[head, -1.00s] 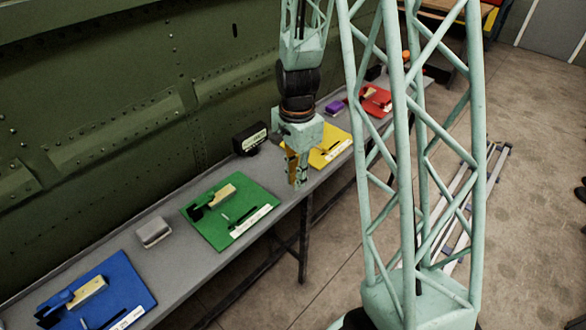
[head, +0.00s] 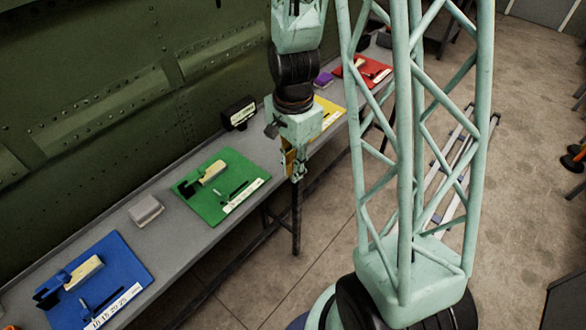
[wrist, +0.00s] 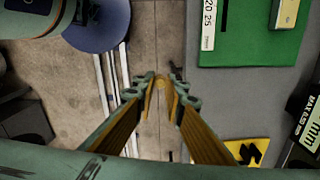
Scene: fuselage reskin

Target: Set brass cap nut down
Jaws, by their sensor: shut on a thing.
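My gripper (wrist: 161,86) has its two fingers drawn close together, with a small brass-coloured piece, the brass cap nut (wrist: 161,83), between the tips in the wrist view. Most of the nut is hidden by the fingers. In the head view my gripper (head: 294,172) points down near the front edge of the grey bench (head: 170,240), between the green mat and the yellow mat. The nut cannot be made out in the head view. In the wrist view the fingertips appear over the floor just off the bench edge.
The green mat (head: 248,182), blue mat (head: 130,268), yellow mat (head: 328,110) and red mat (head: 377,70) carry tools and labels. A grey block (head: 146,210) lies between blue and green. A black labelled box (head: 238,113) stands near the wall. Bare bench surrounds the grey block.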

